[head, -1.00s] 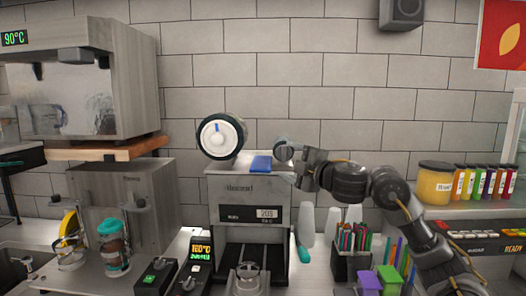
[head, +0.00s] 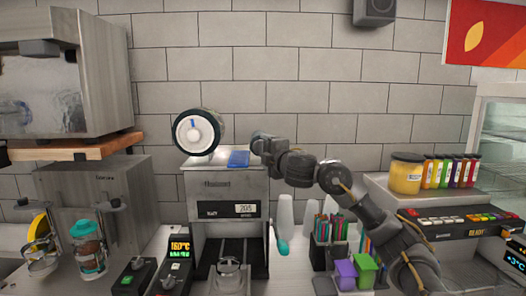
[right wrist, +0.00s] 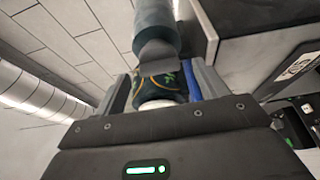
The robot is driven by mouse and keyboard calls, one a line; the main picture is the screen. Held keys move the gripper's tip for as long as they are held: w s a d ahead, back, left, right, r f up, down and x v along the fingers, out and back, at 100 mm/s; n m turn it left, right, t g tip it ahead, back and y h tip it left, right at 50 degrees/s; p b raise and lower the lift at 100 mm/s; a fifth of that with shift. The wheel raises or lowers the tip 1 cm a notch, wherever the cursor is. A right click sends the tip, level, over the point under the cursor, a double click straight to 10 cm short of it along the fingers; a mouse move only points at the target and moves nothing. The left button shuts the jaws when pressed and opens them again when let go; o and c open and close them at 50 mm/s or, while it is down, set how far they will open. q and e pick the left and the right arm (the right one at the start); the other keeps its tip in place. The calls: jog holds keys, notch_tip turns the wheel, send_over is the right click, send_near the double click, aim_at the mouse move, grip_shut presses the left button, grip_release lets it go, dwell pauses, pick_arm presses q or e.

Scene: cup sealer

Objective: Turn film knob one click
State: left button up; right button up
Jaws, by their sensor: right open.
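The grey sealer (head: 227,190) stands in the middle of the head view. On top is a large dark-rimmed wheel with a white face and a blue mark (head: 195,133). A smaller grey roll end (head: 257,139) is at the top right, partly hidden by my right gripper (head: 264,146). In the right wrist view the open fingers of my right gripper (right wrist: 160,82) stand either side of a dark, leaf-printed roll (right wrist: 163,76) with a white end. I cannot tell whether they touch it. My left gripper is out of view.
White cup stacks (head: 285,210), a straw holder (head: 328,250) and green and purple boxes (head: 364,271) stand below my right arm. The tiled wall is close behind.

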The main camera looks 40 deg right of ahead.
aim_at(258, 145)
jog(key=shift+x, duration=1.15)
